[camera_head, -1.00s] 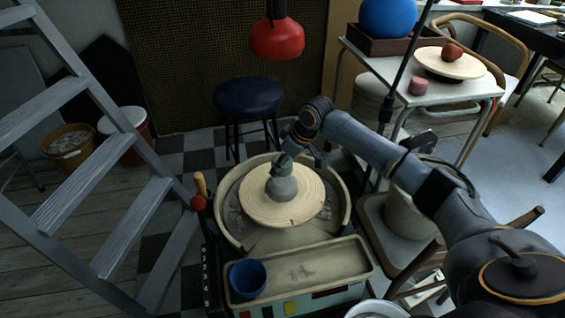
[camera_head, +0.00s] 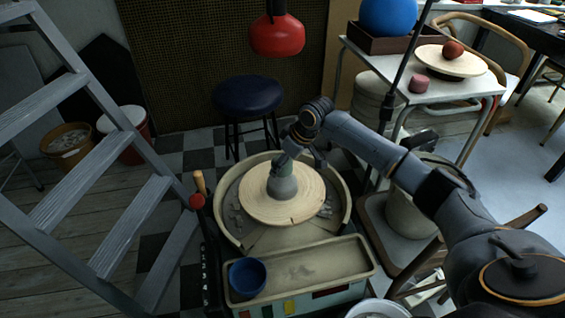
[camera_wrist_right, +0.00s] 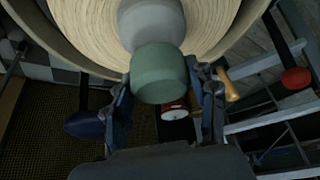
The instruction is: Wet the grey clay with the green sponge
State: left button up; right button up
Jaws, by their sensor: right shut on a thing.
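The grey clay (camera_head: 281,187) is a rounded lump on the pale round wheel disc (camera_head: 300,207) in the head view. It also shows in the right wrist view (camera_wrist_right: 150,22), just beyond the sponge. The green sponge (camera_wrist_right: 158,73) is a short cylinder between the fingers of my right gripper (camera_wrist_right: 163,88), which is shut on it. In the head view my right gripper (camera_head: 292,152) is above the clay, with the sponge at the clay's top. The sponge overlaps the clay in the wrist view and appears to touch it. My left gripper is not in view.
A blue cup (camera_head: 247,277) stands in the tray (camera_head: 348,262) at the wheel's front. A red lamp (camera_head: 277,37) hangs behind. A ladder (camera_head: 110,135) stands at left, a blue stool (camera_head: 248,96) behind, and a side table (camera_head: 432,84) at right.

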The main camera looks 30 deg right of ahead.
jog(key=shift+f, duration=0.3)
dwell(0.4)
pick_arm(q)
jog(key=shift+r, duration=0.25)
pick_arm(e)
jog(key=shift+f, duration=0.3)
jog(key=shift+f, duration=0.6)
dwell(0.5)
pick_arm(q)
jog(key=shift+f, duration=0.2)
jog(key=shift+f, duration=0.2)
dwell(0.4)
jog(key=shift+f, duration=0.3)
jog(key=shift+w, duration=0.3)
